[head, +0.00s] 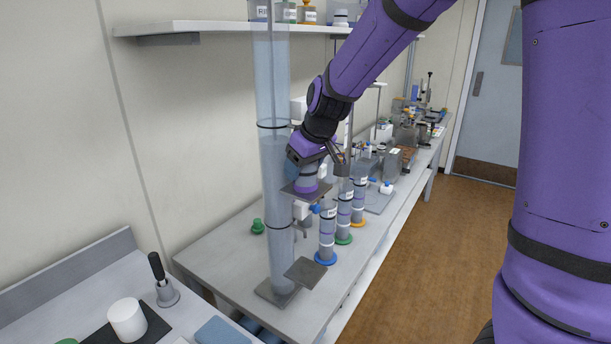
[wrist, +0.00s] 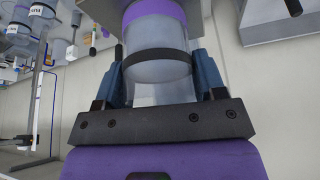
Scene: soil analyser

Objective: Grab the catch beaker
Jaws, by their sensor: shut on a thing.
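The catch beaker, a clear cylinder with a purple band and a dark band (wrist: 158,70), fills the middle of the wrist view. My gripper (wrist: 160,78) is shut on it, with one blue finger at each side. In the head view the beaker (head: 306,180) is upright under my gripper (head: 308,166), its purple lower end at a small dark plate (head: 290,189) beside the tall clear column (head: 277,180). I cannot tell whether it touches the plate. My gripper hides its upper part.
Several labelled cylinders with coloured bases, such as the blue-based one (head: 327,235), stand close by on the bench (head: 225,255). A valve (head: 304,209) is below the plate. A lower dark plate (head: 305,272) juts from the column's foot. A shelf (head: 215,27) is above.

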